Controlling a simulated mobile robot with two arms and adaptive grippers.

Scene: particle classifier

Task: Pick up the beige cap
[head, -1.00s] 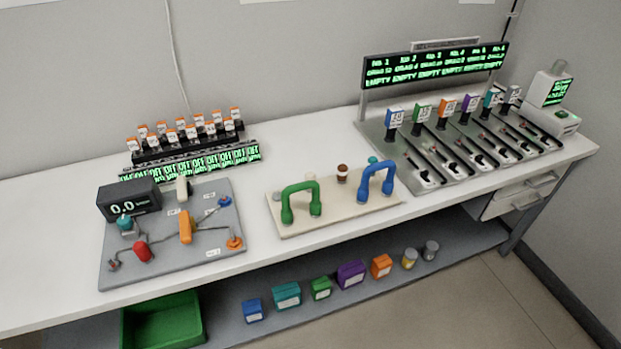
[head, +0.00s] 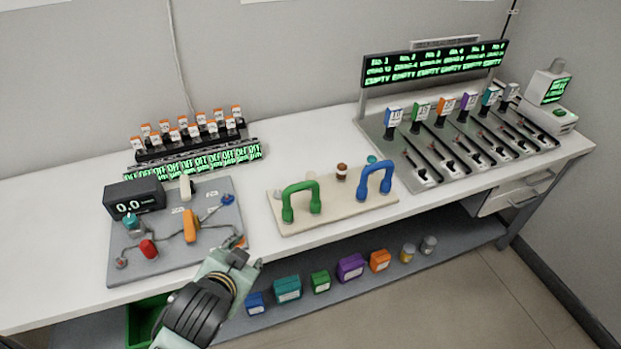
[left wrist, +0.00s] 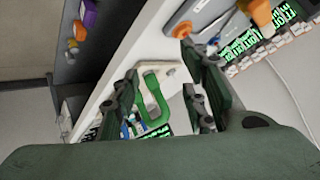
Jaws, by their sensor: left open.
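My left gripper (head: 250,262) is at the bench's front edge, left of and in front of the board, apart from the cap. In the left wrist view my left gripper (left wrist: 160,88) is open and empty, with the green handle and part of the board showing between its fingers. I cannot pick out the cap there. My right gripper is not in view.
The board also carries a blue arch handle (head: 386,179), a brown cap (head: 342,170) and a teal piece (head: 372,159). A grey valve panel (head: 215,262) lies left of it, a metal dispenser rack (head: 395,155) right. Coloured boxes stand on the lower shelf.

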